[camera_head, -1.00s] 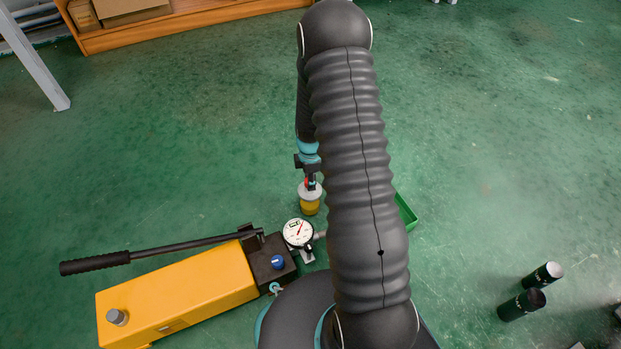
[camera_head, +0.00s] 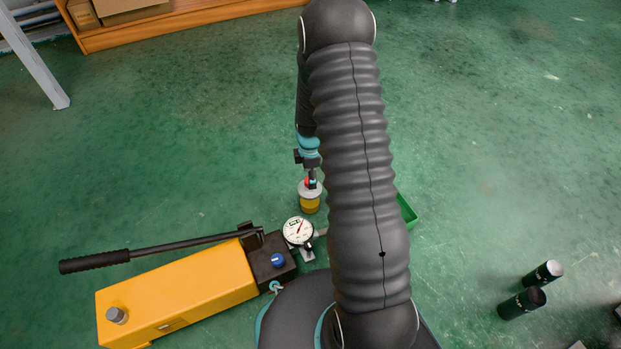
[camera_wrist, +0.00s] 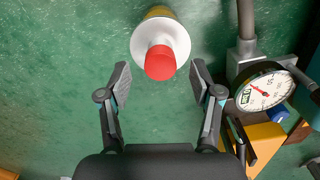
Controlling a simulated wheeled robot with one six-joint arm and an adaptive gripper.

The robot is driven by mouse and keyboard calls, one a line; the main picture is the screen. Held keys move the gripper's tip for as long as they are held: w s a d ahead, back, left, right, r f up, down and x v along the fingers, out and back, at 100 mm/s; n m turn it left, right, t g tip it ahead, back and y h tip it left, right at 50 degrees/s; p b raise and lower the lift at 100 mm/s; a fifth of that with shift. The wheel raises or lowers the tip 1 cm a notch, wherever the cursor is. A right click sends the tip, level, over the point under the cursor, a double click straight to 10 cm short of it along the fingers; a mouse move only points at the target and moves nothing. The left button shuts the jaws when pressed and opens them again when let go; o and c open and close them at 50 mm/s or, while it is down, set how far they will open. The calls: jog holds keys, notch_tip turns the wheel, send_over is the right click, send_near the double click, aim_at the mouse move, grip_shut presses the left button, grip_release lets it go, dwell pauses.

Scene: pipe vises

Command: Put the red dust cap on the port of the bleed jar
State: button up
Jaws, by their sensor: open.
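The bleed jar (camera_head: 310,204) stands on the green floor, yellow below with a whitish lid, partly behind my gripper in the head view. In the wrist view its pale lid (camera_wrist: 151,32) and a bit of its yellow body show at the top. The red dust cap (camera_wrist: 160,63) sits at the middle of the lid, over where the port would be; the port itself is hidden. My gripper (camera_wrist: 160,82) is open, with one finger on each side of the cap and clear gaps to both. In the head view my gripper (camera_head: 312,182) is just above the jar.
A dial gauge (camera_head: 298,231) stands close to the jar, beside a yellow hand pump (camera_head: 180,296) with a long black lever (camera_head: 160,247). A green tray (camera_head: 406,211) is partly behind my arm.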

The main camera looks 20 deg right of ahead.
notch_tip(320, 180, up, 10)
dwell(0.4)
dwell(0.4)
jog(key=s+a+r+m+t+p, duration=0.2)
jog(key=s+r+m, duration=0.3)
jog(key=r, duration=0.8)
jog(key=s+a+r+m+t+p, duration=0.1)
jog(key=s+a+r+m+p, duration=0.4)
jog(key=s+r, duration=0.7)
jog(key=s+a+r+m+t+p, duration=0.2)
jog(key=s+r, duration=0.6)
jog(key=r, duration=0.7)
jog(key=a+m+p, duration=0.1)
jog(key=a+m, duration=0.1)
jog(key=m, duration=0.1)
jog(key=shift+s+t+p, duration=0.2)
jog(key=shift+t+p, duration=0.1)
jog(key=shift+p, duration=0.05)
